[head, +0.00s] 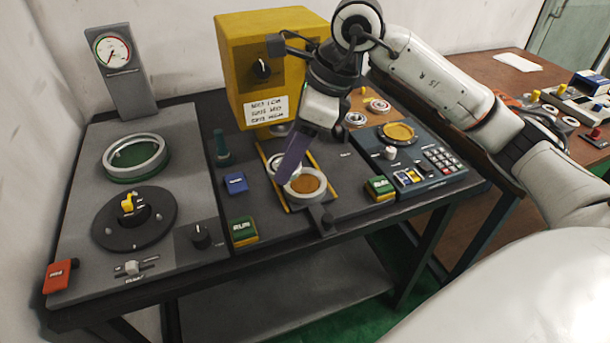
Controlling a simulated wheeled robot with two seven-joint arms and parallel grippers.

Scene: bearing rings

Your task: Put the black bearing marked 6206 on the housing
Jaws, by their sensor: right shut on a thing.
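My right gripper (288,176) reaches down from the upper right with its long purple-grey finger slanting over the middle of the bench. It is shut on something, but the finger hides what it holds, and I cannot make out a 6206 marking. Its tip overlaps the left edge of a pale ring with a brown centre (306,184) on a yellow-edged plate. This ring may be the housing; I cannot tell whether the gripper touches it. My left gripper is out of view.
A yellow box (262,50) stands behind the gripper. A keypad device (412,155) is to the right, with a green button (380,187) beside it. A grey panel with a large ring (135,158) and a dial gauge (113,50) is at left. A brown table (480,80) adjoins at right.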

